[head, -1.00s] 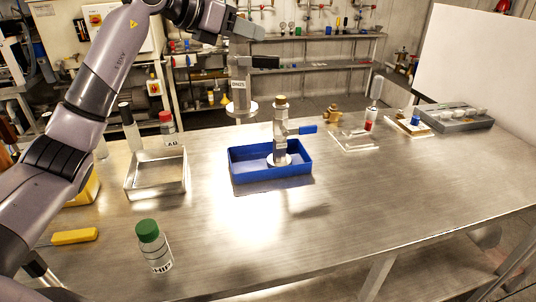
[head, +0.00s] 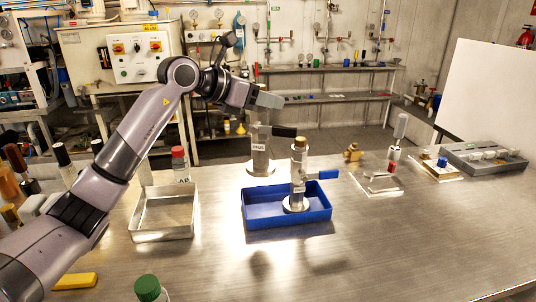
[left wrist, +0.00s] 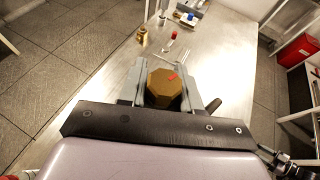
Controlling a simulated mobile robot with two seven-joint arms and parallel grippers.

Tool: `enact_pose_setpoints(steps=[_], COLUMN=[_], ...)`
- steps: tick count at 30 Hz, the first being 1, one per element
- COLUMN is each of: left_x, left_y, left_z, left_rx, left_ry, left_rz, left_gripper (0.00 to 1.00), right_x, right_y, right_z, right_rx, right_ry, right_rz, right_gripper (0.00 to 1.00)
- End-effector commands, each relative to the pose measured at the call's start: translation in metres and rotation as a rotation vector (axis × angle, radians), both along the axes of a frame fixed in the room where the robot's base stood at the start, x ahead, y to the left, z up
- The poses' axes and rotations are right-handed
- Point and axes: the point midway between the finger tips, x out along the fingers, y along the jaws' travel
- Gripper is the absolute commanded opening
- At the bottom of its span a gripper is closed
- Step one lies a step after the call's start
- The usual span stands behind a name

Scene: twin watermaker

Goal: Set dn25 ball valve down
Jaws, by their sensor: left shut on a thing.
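The dn25 ball valve (head: 260,150) is a grey upright body with a black lever, a label and a round base flange. My left gripper (head: 268,101) is shut on its top, and it hangs upright behind a blue tray (head: 287,219). I cannot tell its exact height above the table. In the left wrist view its brown octagonal top (left wrist: 163,88) sits between the fingers (left wrist: 160,80), with the black lever to the right. A similar valve with a blue lever (head: 298,175) stands in the blue tray. My right gripper is out of view.
An open metal tray (head: 164,236) is left of the blue tray, with a red-capped bottle (head: 180,165) behind it. A green-capped bottle (head: 148,288) is in front. A brass fitting (head: 352,153) and a grey case (head: 485,158) are right. The front right table is clear.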

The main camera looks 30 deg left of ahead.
Motion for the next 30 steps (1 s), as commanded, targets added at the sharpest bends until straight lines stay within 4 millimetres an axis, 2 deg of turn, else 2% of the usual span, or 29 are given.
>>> enact_pose_setpoints(steps=[6, 12, 20, 27, 30], left_x=[-0.001, 0.0, 0.0, 0.0, 0.0], left_y=[0.0, 0.0, 0.0, 0.0, 0.0], left_z=[-0.042, -0.073, -0.088, -0.118, -0.122], left_rx=[-0.003, -0.004, -0.003, -0.005, -0.003], left_ry=[-0.005, -0.007, -0.01, -0.007, -0.011], left_rz=[0.0, 0.0, 0.0, 0.001, 0.001], left_gripper=[0.0, 0.0, 0.0, 0.0, 0.0], right_x=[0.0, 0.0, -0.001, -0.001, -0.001], right_y=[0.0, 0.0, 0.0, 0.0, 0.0], right_z=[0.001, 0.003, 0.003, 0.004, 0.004], right_rx=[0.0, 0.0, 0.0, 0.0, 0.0], right_ry=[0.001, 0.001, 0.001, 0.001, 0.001], right_rz=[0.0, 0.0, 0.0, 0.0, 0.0], right_gripper=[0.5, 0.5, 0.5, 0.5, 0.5])
